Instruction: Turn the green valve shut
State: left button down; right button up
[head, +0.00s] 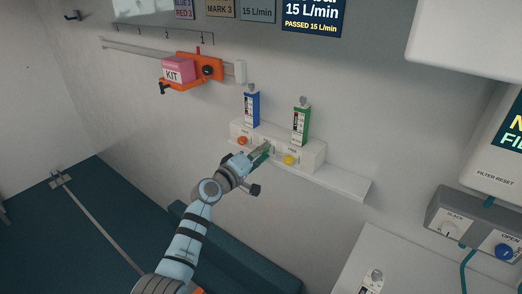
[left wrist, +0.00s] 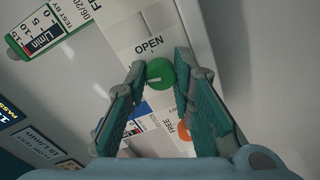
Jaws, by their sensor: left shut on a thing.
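The green valve (left wrist: 160,75) is a round knob on a white wall panel, with the word OPEN printed beside it. A pale line on the knob runs roughly sideways in the left wrist view. My left gripper (left wrist: 158,72) has its fingertips on both sides of the knob and is shut on it. In the head view my left gripper (head: 262,154) is at the middle of the panel and hides most of the green knob. My right gripper is not in view.
An orange knob (head: 242,140) and a yellow knob (head: 289,160) flank the gripper. Blue (head: 252,108) and green (head: 301,122) upright meters stand above the panel. A control box (head: 475,225) is at right.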

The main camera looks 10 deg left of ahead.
pick_arm(q)
jog(key=shift+f+n+p, duration=0.1)
jog(key=shift+n+p, duration=0.25)
jog(key=shift+n, duration=1.05)
jog(key=c, duration=1.4)
grip_release()
jog(key=shift+o, duration=0.2)
jog(key=v, duration=1.2)
